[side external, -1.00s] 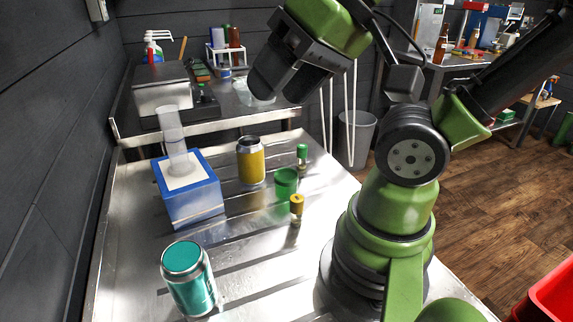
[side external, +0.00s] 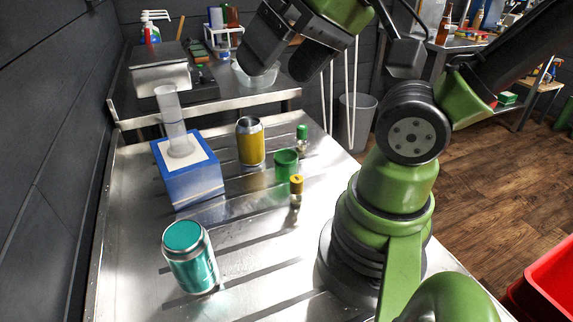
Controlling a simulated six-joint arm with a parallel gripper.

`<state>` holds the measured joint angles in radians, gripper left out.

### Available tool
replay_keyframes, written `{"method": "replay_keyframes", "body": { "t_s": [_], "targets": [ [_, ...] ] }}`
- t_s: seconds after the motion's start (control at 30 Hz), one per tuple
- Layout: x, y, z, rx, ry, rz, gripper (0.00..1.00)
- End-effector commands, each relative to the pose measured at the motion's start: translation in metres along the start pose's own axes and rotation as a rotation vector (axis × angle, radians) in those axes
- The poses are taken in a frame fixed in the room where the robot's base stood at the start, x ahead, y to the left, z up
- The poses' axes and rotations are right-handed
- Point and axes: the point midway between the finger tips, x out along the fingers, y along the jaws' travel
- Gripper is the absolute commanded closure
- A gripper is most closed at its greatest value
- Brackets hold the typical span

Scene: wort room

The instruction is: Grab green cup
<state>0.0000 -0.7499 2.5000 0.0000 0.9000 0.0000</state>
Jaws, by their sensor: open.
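The green cup (side external: 286,165) stands upright on the metal table, right of the yellow can (side external: 250,142) and between two small vials. My gripper (side external: 276,76) is up in the air above and behind the cup, well apart from it. Its two dark fingers are spread, with a gap between them and nothing held. No object hides the cup except that the yellow-capped vial (side external: 296,190) stands close in front of it.
A green-capped vial (side external: 302,138) stands just behind the cup. A blue box (side external: 190,180) with a clear cylinder (side external: 172,115) stands left. A teal can (side external: 190,257) is at the front left. The table's front middle is clear.

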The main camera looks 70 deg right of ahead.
Motion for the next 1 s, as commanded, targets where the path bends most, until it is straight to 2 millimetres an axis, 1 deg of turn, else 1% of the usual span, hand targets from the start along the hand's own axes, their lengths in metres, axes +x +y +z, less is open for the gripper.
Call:
{"method": "replay_keyframes", "body": {
  "t_s": [0.27, 0.37, 0.43, 0.57, 0.73, 1.0],
  "targets": [
    [0.000, 0.000, 0.000, -0.001, -0.002, 0.002, 0.13],
    [0.004, 0.003, 0.000, -0.026, -0.041, 0.032, 0.13],
    [0.011, 0.008, 0.000, -0.068, -0.107, 0.083, 0.13],
    [0.030, 0.027, 0.000, -0.205, -0.310, 0.236, 0.13],
    [0.054, 0.058, -0.002, -0.430, -0.625, 0.457, 0.13],
    [0.092, 0.105, -0.015, -0.805, -1.112, 0.773, 0.13]
  ]
}}
